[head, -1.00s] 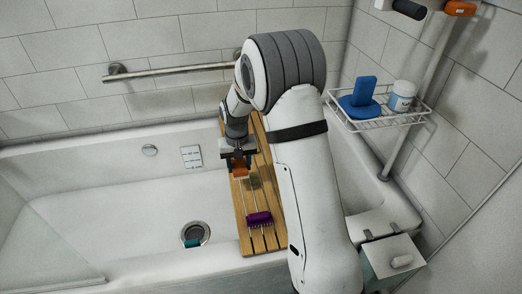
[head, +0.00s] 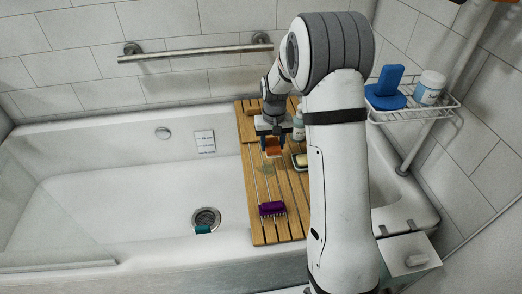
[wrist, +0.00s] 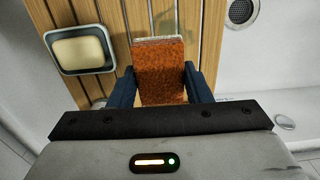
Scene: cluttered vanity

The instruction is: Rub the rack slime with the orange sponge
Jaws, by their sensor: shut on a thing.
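My gripper (head: 272,143) is shut on the orange sponge (head: 273,153), over the wooden rack (head: 258,228) that lies across the tub. In the wrist view the sponge (wrist: 160,75) sits between my two blue fingers, with a pale layer at its far edge. A faint greenish slime patch (head: 266,169) lies on the rack slats, just in front of the sponge in the head view. I cannot tell whether the sponge touches the rack.
A purple brush (head: 272,208) with a thin handle lies on the rack's near part. A soap dish (head: 299,161) and a bottle (head: 298,124) are right of my gripper. A teal thing (head: 203,230) lies by the drain (head: 206,217). A wire shelf (head: 412,112) holds blue items and a jar.

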